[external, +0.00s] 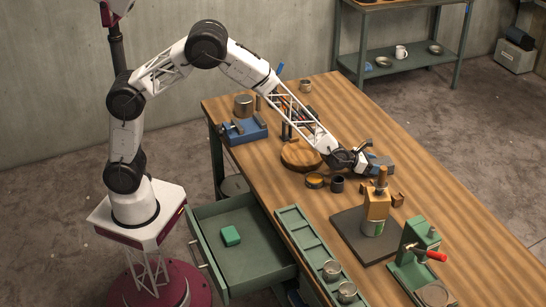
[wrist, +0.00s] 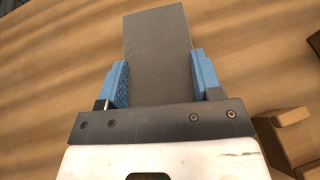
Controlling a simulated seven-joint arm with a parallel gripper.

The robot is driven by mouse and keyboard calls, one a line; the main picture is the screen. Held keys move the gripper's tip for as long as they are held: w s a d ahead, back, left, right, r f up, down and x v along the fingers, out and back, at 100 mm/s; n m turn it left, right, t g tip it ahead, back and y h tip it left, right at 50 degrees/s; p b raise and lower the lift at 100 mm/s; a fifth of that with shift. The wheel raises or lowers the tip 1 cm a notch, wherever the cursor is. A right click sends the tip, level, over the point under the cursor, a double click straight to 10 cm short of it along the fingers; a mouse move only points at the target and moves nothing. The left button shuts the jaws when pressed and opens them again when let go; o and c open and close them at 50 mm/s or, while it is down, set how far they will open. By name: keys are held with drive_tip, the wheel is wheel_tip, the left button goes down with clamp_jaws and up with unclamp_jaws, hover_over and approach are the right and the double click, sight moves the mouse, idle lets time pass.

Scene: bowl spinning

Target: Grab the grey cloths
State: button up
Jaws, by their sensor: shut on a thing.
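The grey cloths show in the wrist view as one flat, textured grey rectangle (wrist: 158,35) that reaches out past my fingertips. I cannot tell how many layers there are. My gripper (wrist: 160,75) has its blue fingers on both sides of the grey piece and is shut on it.
A green drawer (external: 265,262) is open, with a green block (external: 231,236) inside.

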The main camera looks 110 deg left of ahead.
drive_tip(key=shift+r, duration=0.7)
wheel_tip(320, 180, up, 2)
drive_tip(key=shift+r, duration=0.1)
drive_tip(key=s+d, duration=0.2)
drive_tip(key=s, duration=0.3)
drive_tip(key=s+d, duration=0.2)
drive_tip(key=s, duration=0.3)
drive_tip(key=s+d+r, duration=0.1)
drive_tip(key=s+d, duration=0.1)
drive_tip(key=s, duration=0.2)
drive_tip(key=shift+s+d, duration=0.1)
drive_tip(key=shift+s, duration=0.3)
drive_tip(key=shift+r, duration=0.15)
